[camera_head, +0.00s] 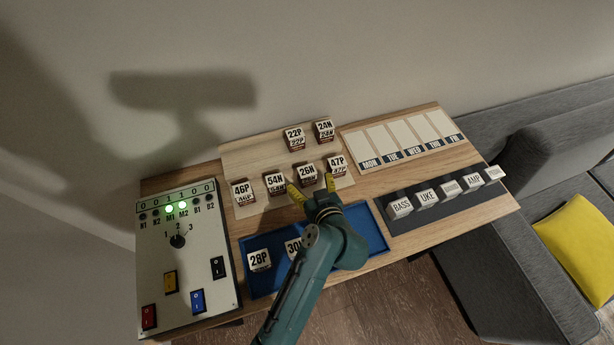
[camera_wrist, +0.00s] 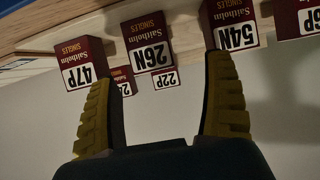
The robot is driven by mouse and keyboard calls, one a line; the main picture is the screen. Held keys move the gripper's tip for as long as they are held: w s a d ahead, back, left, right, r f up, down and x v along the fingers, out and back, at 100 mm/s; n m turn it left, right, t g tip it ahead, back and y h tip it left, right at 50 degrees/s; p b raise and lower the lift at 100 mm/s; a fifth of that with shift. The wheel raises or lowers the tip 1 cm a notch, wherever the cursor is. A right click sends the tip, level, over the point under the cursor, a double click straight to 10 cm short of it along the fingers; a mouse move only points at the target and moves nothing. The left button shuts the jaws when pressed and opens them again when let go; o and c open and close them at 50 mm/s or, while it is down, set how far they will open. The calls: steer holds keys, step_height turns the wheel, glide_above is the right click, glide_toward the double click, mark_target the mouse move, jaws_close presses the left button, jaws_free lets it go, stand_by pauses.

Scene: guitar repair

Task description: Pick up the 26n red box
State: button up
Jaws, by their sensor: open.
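The 26N red box (camera_head: 307,174) stands on the light wooden board, between the 54N box (camera_head: 275,182) and the 47P box (camera_head: 337,165). My gripper (camera_head: 313,190) is open just in front of it, with nothing held. In the wrist view, the 26N box (camera_wrist: 150,46) appears upside down, dark red with a white label. It lies ahead of the gap between my yellow fingers (camera_wrist: 165,105). There, the 47P box (camera_wrist: 84,64) is beyond the left finger and the 54N box (camera_wrist: 234,26) is close by the right finger's tip.
Behind stand the 22P box (camera_head: 295,138) and 24N box (camera_head: 325,131); the 46P box (camera_head: 243,192) is left. A blue tray (camera_head: 374,229) holds the 28P box (camera_head: 259,260) and a 30-labelled box (camera_head: 293,248). A switch panel (camera_head: 190,250) is left; a weekday board (camera_head: 405,137) is right.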

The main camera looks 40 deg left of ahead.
mark_target(309, 175)
steer(key=x, duration=0.1)
steer(key=b+x, duration=0.1)
steer(key=x, duration=0.3)
steer(key=shift+w+a+r, duration=0.1)
steer(key=shift+w+r, duration=0.1)
steer(key=shift+w, duration=0.2)
steer(key=c, duration=1.4)
